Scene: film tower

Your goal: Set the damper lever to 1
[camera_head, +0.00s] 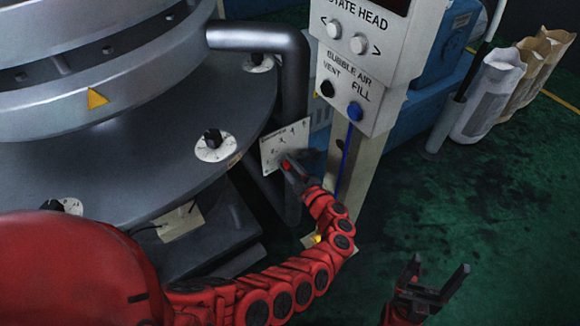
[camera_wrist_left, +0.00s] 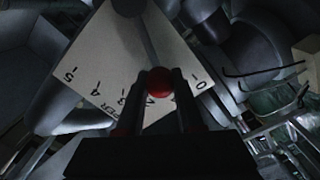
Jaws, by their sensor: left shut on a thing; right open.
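The damper plate (camera_head: 270,152) is a pale panel with a printed scale, fixed beside the round grey machine. In the left wrist view the plate (camera_wrist_left: 110,60) shows the marks 5, 4, 3, 2 and 0. The lever's red ball knob (camera_wrist_left: 160,81) sits between my left gripper's fingers, in front of the stretch between 2 and 0. The 1 mark is hidden there. My left gripper (camera_head: 289,165) is shut on the knob in the head view. My right gripper (camera_head: 440,283) is open and empty over the floor at the lower right.
A control post (camera_head: 365,60) with buttons stands just right of the plate. A thick grey pipe (camera_head: 293,75) runs down behind the plate. The round machine's table (camera_head: 120,165) fills the left. The green floor (camera_head: 480,210) there is clear.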

